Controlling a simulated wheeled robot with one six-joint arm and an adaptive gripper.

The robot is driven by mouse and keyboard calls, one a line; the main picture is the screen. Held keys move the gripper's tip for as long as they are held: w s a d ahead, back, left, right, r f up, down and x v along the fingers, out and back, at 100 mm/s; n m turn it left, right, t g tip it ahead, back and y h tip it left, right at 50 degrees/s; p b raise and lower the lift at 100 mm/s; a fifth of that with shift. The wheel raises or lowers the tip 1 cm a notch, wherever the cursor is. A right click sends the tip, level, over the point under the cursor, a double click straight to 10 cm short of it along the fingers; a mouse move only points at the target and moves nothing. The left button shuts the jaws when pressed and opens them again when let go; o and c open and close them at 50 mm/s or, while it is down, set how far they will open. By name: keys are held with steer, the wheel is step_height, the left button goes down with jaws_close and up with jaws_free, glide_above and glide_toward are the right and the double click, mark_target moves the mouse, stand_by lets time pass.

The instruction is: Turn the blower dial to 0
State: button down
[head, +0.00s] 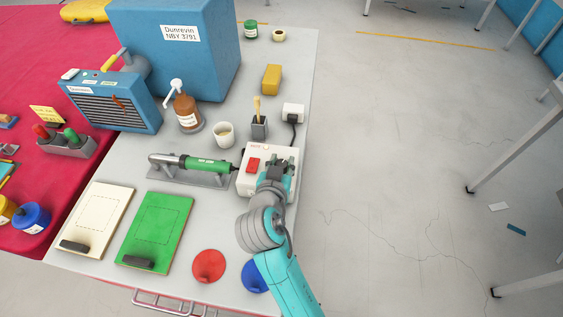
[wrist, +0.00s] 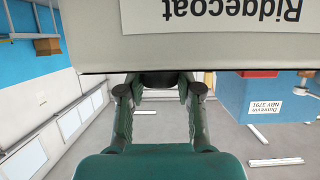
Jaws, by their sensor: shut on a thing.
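The blower is a white box (head: 250,183) with a red switch (head: 253,165) on top, at the table's right side in the head view. My gripper (head: 281,170) is at the box's right part. In the wrist view the box's pale face (wrist: 95,40) fills the top, with an upside-down "Ridgecoat" label. My gripper's two fingers (wrist: 159,92) are there closed around a dark round dial (wrist: 158,79) at the box's edge. The dial is mostly hidden, and I cannot read its marks or setting.
A green heat tool (head: 207,164) lies in a grey cradle left of the box, with its cord running to it. A brush holder (head: 259,128) and a white plug block (head: 293,112) stand behind. Red (head: 208,265) and blue (head: 255,276) discs lie in front. Open floor is right.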

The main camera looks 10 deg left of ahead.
steer(key=n+g+y, duration=0.1)
steer(key=n+y, duration=0.5)
steer(key=y, duration=0.1)
steer(key=shift+d, duration=0.15)
steer(key=n+g+y, duration=0.4)
steer(key=n+y, duration=0.1)
steer(key=shift+w+n, duration=0.1)
steer(key=shift+n, duration=0.2)
steer(key=n+g+y, duration=0.1)
steer(key=n+g, duration=0.1)
steer(key=g, duration=0.1)
steer(key=n+g+y, duration=0.1)
steer(key=n+g, duration=0.8)
steer(key=g, duration=0.1)
steer(key=shift+f, duration=0.1)
steer(key=shift+s+h, duration=0.2)
steer(key=shift+h, duration=0.1)
steer(key=c, duration=1)
jaws_free()
steer(key=shift+o, duration=1.2)
